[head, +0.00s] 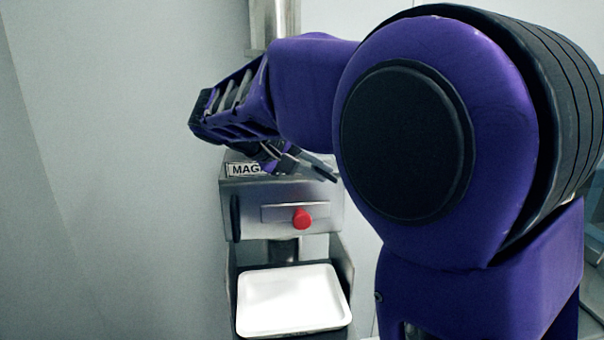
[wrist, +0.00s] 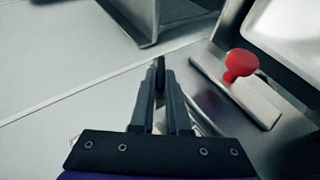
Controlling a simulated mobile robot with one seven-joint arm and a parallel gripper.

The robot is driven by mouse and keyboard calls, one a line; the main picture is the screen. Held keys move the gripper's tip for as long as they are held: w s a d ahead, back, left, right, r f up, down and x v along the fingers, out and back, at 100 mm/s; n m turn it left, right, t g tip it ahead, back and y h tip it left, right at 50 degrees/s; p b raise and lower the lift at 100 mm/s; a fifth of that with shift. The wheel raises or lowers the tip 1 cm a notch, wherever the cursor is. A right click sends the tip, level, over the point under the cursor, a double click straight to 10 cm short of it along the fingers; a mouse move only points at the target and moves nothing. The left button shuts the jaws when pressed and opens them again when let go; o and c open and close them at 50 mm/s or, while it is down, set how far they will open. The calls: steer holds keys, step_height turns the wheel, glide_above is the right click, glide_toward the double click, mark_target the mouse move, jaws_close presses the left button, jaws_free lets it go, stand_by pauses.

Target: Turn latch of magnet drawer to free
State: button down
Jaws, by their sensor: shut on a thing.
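The magnet drawer (head: 331,211) is in a steel housing, with a partly covered "MAG" label above. Its front plate (head: 272,213) carries a red knob (head: 302,218). In the wrist view the red knob (wrist: 240,64) and plate (wrist: 255,103) lie right of my fingers. My gripper (head: 318,170) is over the upper front of the housing in the head view. In the wrist view my gripper (wrist: 160,82) is shut around a thin dark piece (wrist: 159,70), seemingly the latch. Its turn angle is hard to make out.
A white tray (head: 292,300) sits below the drawer. A black part (head: 235,217) is on the housing's left side. A steel column (head: 274,20) rises above. My arm covers much of the right side. The pale wall at left is clear.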

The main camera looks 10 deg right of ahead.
steer(key=h, duration=0.1)
steer(key=n+h, duration=0.1)
steer(key=h, duration=0.1)
steer(key=shift+a+f+t+h+b, duration=0.2)
steer(key=shift+f+t+h+b, duration=0.1)
steer(key=shift+f+t, duration=0.1)
steer(key=shift+f+n+t+h, duration=0.15)
steer(key=shift+n+h, duration=0.15)
steer(key=shift+h, duration=0.5)
steer(key=shift+f+n+t+h, duration=0.15)
steer(key=shift+n+h, duration=0.15)
steer(key=shift+h, duration=0.5)
steer(key=c, duration=0.9)
jaws_free()
steer(key=p+v, duration=0.1)
steer(key=v, duration=1.6)
steer(key=shift+s+f, duration=0.15)
steer(key=shift+f, duration=0.05)
